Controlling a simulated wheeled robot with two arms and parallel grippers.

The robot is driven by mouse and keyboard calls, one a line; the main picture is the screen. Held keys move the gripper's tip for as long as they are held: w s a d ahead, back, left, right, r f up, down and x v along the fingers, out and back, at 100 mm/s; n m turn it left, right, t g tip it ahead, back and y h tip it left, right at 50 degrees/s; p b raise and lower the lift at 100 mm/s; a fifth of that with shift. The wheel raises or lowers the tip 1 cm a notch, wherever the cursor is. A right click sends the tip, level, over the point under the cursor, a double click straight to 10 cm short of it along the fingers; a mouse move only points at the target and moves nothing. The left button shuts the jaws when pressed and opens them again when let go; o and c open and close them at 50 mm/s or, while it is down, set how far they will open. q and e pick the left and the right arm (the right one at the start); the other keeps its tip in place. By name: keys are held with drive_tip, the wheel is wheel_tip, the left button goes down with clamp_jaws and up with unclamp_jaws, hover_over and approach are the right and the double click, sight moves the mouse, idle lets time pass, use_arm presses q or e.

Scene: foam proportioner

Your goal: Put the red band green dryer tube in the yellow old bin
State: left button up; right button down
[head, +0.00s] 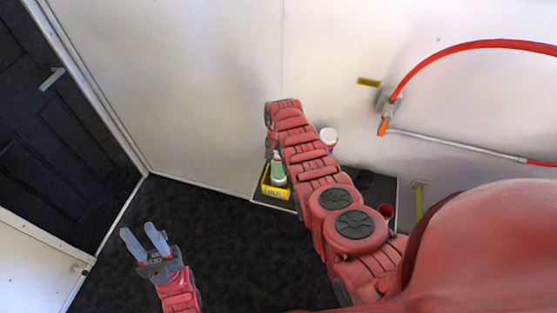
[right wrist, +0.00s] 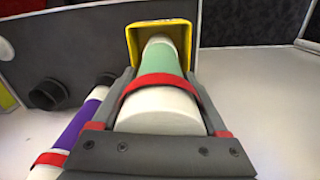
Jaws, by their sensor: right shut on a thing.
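The green dryer tube (right wrist: 162,62) with a red band and white ends is between the fingers of my right gripper (right wrist: 163,80), which is shut on it. Its far end points at the opening of the yellow bin (right wrist: 133,45). In the head view the green tube (head: 278,168) stands upright at the yellow bin (head: 275,192), its lower part hidden by the bin's wall. I cannot tell whether it touches the bin's floor. My right gripper is mostly hidden behind its arm there. My left gripper (head: 143,237) is open and empty above the dark floor.
A purple and white tube (right wrist: 82,122) with a red band stands close beside my right gripper; its white top (head: 328,134) shows in the head view. A black round holder (right wrist: 48,94) is nearby. A red hose (head: 470,45) hangs on the wall. The floor at left is clear.

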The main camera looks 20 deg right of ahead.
drive_tip(key=shift+f, duration=0.2)
unclamp_jaws()
drive_tip(key=shift+r, duration=1)
wheel_tip(320, 180, up, 10)
drive_tip(key=shift+w+f+b, duration=0.1)
drive_tip(key=shift+b, duration=0.45)
drive_tip(key=shift+r, duration=0.4)
drive_tip(key=shift+a+f, duration=0.1)
